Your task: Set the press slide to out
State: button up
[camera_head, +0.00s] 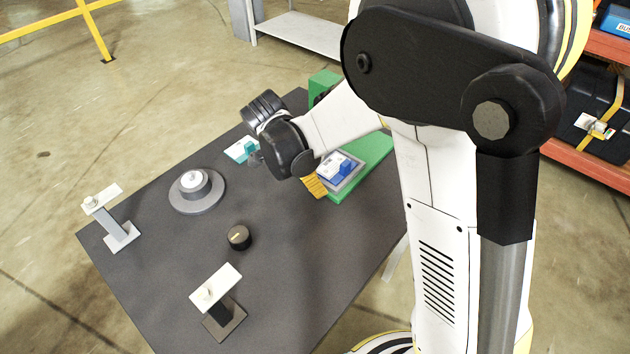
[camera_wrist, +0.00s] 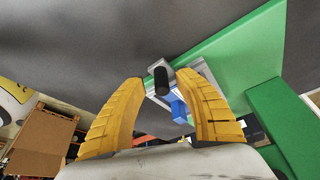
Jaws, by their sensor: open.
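The green press has a flat base (camera_head: 376,157) on the table's right side and an upright green part (camera_head: 322,84) farther back, partly hidden by my arm. A grey slide plate (camera_head: 350,181) carrying a blue block (camera_head: 338,168) sits on the base. My gripper (camera_head: 315,187) has yellow fingers at the slide's left side. In the wrist view my gripper (camera_wrist: 160,82) is open, with a black handle (camera_wrist: 161,79) between its fingertips. The handle appears to belong to the slide; I cannot tell whether the fingers touch it.
On the dark table (camera_head: 290,275) stand a round grey dial (camera_head: 197,202), a black knob (camera_head: 239,237), two posts with white plates (camera_head: 216,288) (camera_head: 103,199), and a teal piece (camera_head: 240,150).

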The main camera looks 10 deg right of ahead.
jog(key=v, duration=1.2)
jog(key=s+d+r+n+t+y, duration=0.2)
jog(key=s+d+n+t, duration=0.1)
jog(key=s+d+n, duration=0.2)
jog(key=s+d+r+n+t+y, duration=0.1)
jog(key=s+d+n+t+y, duration=0.1)
jog(key=s+d+n, duration=0.3)
jog(key=s+n+t, duration=0.1)
jog(key=s+n, duration=0.3)
jog(key=n, duration=0.2)
jog(key=shift+s+d+r, duration=0.25)
jog(key=shift+s+r, duration=0.1)
jog(key=shift+s, duration=0.05)
